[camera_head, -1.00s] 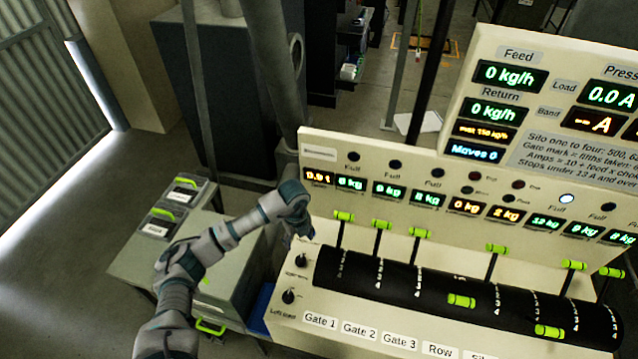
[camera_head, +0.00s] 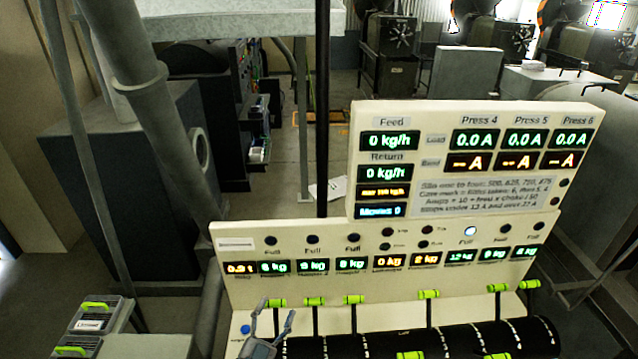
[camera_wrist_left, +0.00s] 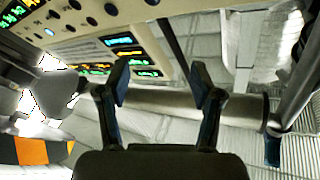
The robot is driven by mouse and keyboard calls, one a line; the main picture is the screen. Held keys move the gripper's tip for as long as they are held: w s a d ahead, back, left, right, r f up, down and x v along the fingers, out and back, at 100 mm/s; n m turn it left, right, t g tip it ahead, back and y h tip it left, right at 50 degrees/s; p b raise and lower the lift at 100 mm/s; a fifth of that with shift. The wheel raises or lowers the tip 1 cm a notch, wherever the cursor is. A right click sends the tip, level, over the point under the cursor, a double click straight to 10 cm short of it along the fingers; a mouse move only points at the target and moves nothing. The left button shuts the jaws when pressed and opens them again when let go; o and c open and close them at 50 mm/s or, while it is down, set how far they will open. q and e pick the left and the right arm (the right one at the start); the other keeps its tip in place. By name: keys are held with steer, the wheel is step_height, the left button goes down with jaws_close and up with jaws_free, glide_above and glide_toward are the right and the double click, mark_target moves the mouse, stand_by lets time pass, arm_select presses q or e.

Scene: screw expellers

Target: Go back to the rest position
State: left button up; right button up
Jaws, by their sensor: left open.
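My left gripper (camera_head: 272,318) shows at the bottom of the head view, in front of the left part of the control panel (camera_head: 232,290). Its two fingers are apart and point up, with nothing between them. The left wrist view also shows the open, empty fingers (camera_wrist_left: 158,85), with the panel's displays beyond them at the upper left. My right gripper is in neither view.
Green-handled levers (camera_head: 354,300) rise from the black drum (camera_head: 450,343) on the panel. A display board (camera_head: 480,160) stands behind it. Two small bins (camera_head: 98,315) sit on a bench at lower left. A grey pipe (camera_head: 150,100) stands left of the panel.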

arm_select(q)
steer(key=s+a+f+n+g+y, duration=0.4)
steer(key=a+f+y, duration=0.15)
steer(key=f, duration=0.25)
steer(key=s+a+f+n+g+y, duration=0.35)
steer(key=a+f, duration=0.25)
steer(key=f, duration=0.2)
steer(key=s+f+g, duration=0.1)
steer(key=s+f, duration=0.1)
steer(key=s, duration=0.1)
steer(key=s+f+g, duration=0.2)
steer(key=s+f, duration=0.1)
steer(key=s+f+n+g, duration=0.1)
steer(key=s+f+g, duration=0.1)
steer(key=s+f, duration=0.1)
steer(key=shift+s+a, duration=0.3)
steer(key=shift+s, duration=0.25)
steer(key=s+d+f+g+h, duration=0.1)
steer(key=s+f+g, duration=0.25)
steer(key=s, duration=0.55)
step_height(320, 180, down, 27)
steer(key=g+b, duration=0.2)
steer(key=b, duration=0.1)
steer(key=s+a+f+g+b, duration=0.1)
steer(key=s+a+f+b, duration=0.2)
steer(key=s+f, duration=1.6)
step_height(320, 180, down, 2)
steer(key=shift+f+m+b, duration=0.25)
steer(key=shift+m+b, duration=0.2)
